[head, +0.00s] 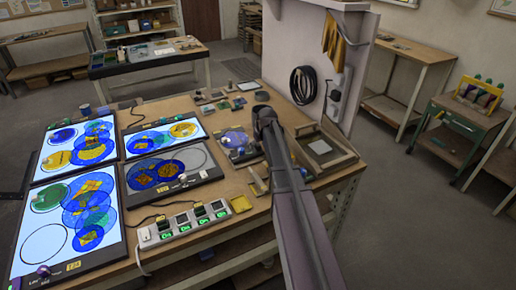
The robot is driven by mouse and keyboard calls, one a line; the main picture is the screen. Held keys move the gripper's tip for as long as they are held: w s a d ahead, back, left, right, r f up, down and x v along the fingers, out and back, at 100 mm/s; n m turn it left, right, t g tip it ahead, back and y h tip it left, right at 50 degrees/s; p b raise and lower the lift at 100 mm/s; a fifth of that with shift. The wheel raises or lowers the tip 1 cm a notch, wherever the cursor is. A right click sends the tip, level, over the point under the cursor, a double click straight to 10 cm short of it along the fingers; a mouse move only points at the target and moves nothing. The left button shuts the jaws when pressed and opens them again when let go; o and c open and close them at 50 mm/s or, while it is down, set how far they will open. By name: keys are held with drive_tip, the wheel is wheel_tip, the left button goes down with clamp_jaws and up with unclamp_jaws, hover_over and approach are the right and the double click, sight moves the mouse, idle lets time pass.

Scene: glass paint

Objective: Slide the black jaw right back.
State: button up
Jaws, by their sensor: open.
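My gripper (264,118) is at the end of my dark arm, over the right half of the wooden workbench (263,214). It is open, but it is small and seen from behind, and its fingertips are hard to make out. I see nothing held in it. Just left of it lies a dark board (238,157) with a blue piece on it. I cannot pick out the black jaw for certain; it may be hidden behind my arm and gripper or be too small to tell.
Lit panels (44,247) with coloured glass discs cover the bench's left side. A white strip with green displays (181,226) lies at the front edge. A wooden frame (322,150) sits right of my arm. A pale upright panel (303,55) with a black coil stands behind.

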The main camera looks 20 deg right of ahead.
sight(260, 152)
drive_tip(key=shift+f, duration=0.1)
clamp_jaws()
drive_tip(key=shift+s, duration=0.1)
drive_tip(key=shift+s+d, duration=0.1)
drive_tip(key=shift+s, duration=1.5)
unclamp_jaws()
drive_tip(key=shift+w, duration=0.2)
